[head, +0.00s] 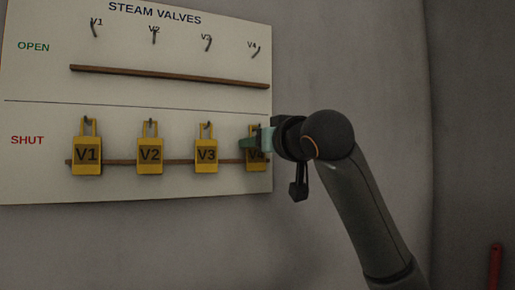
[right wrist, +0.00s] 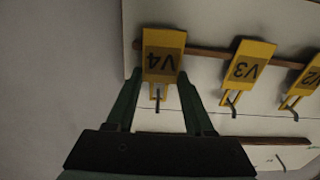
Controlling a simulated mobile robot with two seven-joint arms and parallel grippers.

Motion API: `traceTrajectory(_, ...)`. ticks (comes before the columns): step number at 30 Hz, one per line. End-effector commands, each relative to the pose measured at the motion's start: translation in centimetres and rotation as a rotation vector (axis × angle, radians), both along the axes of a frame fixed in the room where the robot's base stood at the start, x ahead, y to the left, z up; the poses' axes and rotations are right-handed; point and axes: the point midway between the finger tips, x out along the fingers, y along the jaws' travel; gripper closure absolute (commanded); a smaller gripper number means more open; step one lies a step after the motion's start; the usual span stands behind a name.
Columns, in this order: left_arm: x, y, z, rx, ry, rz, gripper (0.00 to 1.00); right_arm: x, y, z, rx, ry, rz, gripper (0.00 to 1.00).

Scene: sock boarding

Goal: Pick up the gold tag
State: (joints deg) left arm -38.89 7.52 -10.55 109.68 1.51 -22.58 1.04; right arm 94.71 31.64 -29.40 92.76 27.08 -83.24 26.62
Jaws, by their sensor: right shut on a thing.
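Yellow-gold tags V1 (head: 87,154), V2 (head: 150,155), V3 (head: 206,155) and V4 (head: 257,163) hang on hooks along the SHUT row of the board. V4 is the rightmost, partly covered by my right gripper (head: 258,141) in the head view. In the right wrist view, my right gripper (right wrist: 160,82) has its green fingers on both sides of the narrow upper part of tag V4 (right wrist: 163,54) and is shut on it. The tag still hangs by its hook, in front of the lower wooden rail. My left gripper is not in view.
The white STEAM VALVES board (head: 140,110) is on a grey wall. Its OPEN row has empty hooks above an upper wooden rail (head: 170,76). Tag V3 (right wrist: 247,65) is close beside V4. A red object (head: 495,267) stands at the lower right.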

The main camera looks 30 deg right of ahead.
Motion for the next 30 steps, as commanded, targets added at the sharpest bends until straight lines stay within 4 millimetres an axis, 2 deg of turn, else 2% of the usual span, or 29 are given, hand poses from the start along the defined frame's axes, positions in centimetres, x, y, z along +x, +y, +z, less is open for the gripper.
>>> traceTrajectory(7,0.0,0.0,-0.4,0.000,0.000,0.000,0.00,-0.1,0.1,1.6,0.002,-0.003,0.002,1.00)
traceTrajectory(8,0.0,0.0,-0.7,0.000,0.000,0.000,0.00,-0.6,0.1,1.4,0.000,-0.005,0.002,1.00)
traceTrajectory(14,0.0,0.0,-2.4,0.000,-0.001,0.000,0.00,-4.7,0.4,1.2,-0.001,-0.007,0.003,1.00)
traceTrajectory(24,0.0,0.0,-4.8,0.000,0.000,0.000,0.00,-12.8,0.8,1.3,0.000,-0.007,0.001,1.00)
traceTrajectory(30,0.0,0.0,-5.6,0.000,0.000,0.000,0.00,-16.0,1.0,1.3,0.000,-0.004,0.001,1.00)
